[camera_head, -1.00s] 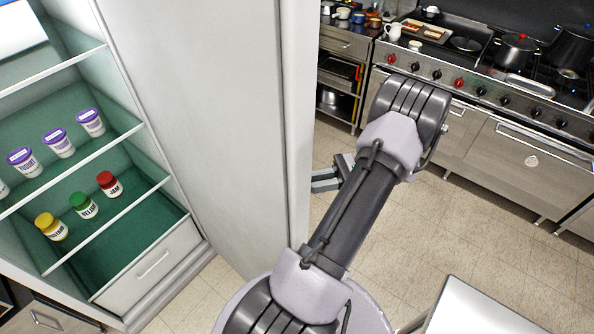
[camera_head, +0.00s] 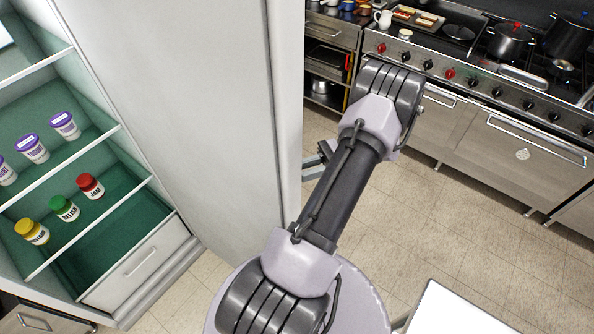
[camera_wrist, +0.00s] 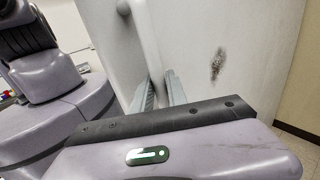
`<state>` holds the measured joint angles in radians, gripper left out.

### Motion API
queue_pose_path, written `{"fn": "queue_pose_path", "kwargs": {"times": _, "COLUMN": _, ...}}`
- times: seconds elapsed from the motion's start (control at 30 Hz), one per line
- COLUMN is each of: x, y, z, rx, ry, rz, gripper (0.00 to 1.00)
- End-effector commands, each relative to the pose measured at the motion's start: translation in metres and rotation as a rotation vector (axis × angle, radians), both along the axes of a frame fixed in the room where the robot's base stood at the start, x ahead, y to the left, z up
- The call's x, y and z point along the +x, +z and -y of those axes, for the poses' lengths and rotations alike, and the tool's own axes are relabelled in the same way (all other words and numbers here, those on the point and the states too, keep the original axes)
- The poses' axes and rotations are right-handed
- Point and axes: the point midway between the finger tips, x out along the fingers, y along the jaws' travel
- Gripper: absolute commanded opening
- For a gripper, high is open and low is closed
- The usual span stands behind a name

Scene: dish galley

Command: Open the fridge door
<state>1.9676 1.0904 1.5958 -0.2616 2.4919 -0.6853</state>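The fridge (camera_head: 165,262) stands open at the left of the head view, with its green interior and shelves showing. Its white door (camera_head: 215,130) stands well out from the cabinet, inner face towards me. My gripper (camera_head: 322,160) is at the door's outer side, mostly hidden behind the door edge and my own arm. In the wrist view, the pale upright handle (camera_wrist: 142,38) stands on the door's outer face. My gripper's two fingers (camera_wrist: 162,92) lie on either side of the handle's lower part and look closed on it; the exact contact is hard to see.
Yogurt tubs (camera_head: 65,125) and jars (camera_head: 90,186) stand on the fridge shelves. A stove (camera_head: 490,110) with pots lines the back right. A white-topped surface (camera_head: 455,310) is at the front right. Tiled floor (camera_head: 430,220) between them is clear.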

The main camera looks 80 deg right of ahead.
Motion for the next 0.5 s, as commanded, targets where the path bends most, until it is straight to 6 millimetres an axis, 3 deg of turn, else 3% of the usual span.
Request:
{"fn": "queue_pose_path", "kwargs": {"times": 0.1, "x": 0.0, "y": 0.0, "z": 0.0, "rx": 0.0, "ry": 0.0, "rz": 0.0, "gripper": 0.38}}
{"fn": "queue_pose_path", "kwargs": {"times": 0.37, "x": 0.0, "y": 0.0, "z": 0.0, "rx": 0.0, "ry": 0.0, "rz": 0.0, "gripper": 0.38}}
{"fn": "queue_pose_path", "kwargs": {"times": 0.5, "x": -0.01, "y": 0.001, "z": 0.005, "rx": -0.001, "ry": -0.001, "rz": 0.0, "gripper": 0.38}}
